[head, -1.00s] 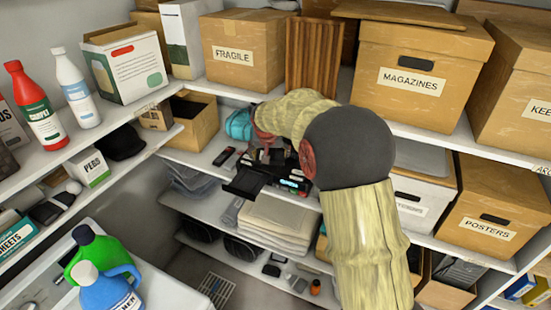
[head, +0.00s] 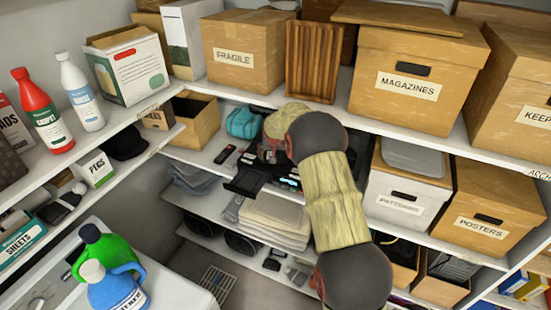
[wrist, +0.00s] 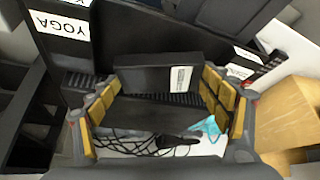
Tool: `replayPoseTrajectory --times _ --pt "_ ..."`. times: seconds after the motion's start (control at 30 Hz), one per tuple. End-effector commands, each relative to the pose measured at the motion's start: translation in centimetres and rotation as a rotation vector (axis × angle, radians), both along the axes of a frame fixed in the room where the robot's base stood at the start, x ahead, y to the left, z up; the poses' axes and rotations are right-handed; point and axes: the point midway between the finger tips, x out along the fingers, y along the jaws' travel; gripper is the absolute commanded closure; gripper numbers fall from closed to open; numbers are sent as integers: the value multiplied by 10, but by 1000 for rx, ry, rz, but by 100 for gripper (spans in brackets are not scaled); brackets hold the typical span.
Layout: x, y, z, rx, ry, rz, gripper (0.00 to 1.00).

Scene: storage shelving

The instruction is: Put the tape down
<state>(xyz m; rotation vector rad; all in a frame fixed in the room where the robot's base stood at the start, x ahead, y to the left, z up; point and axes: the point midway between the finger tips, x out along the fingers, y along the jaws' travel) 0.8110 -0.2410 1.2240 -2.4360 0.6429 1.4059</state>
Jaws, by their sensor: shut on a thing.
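The tape (wrist: 150,78) is a black rectangular case with a small white label. It is held between the yellow-padded fingers of my gripper (wrist: 162,92), which is shut on it. In the head view my gripper is at the middle shelf, mostly hidden behind my arm. The tape cannot be clearly made out there. Below the tape in the wrist view are dark cables (wrist: 140,146) and a light surface. I cannot tell whether the tape touches anything under it.
A black device with a lit display (head: 288,183) is close to my gripper on the middle shelf. A remote (head: 224,154) and a teal bag (head: 242,122) lie nearby. A large black box marked YOGA (wrist: 100,40) shows in the wrist view. The upper shelf holds a magazines box (head: 410,85).

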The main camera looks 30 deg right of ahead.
Motion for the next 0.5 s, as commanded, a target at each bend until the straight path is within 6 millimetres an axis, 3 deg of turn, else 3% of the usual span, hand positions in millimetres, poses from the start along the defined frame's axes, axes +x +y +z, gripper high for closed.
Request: replayPoseTrajectory --times 0.13,0.5 --pt "-1 1 -18 1 4 0 53" --pt "-1 1 -25 1 2 1 53"
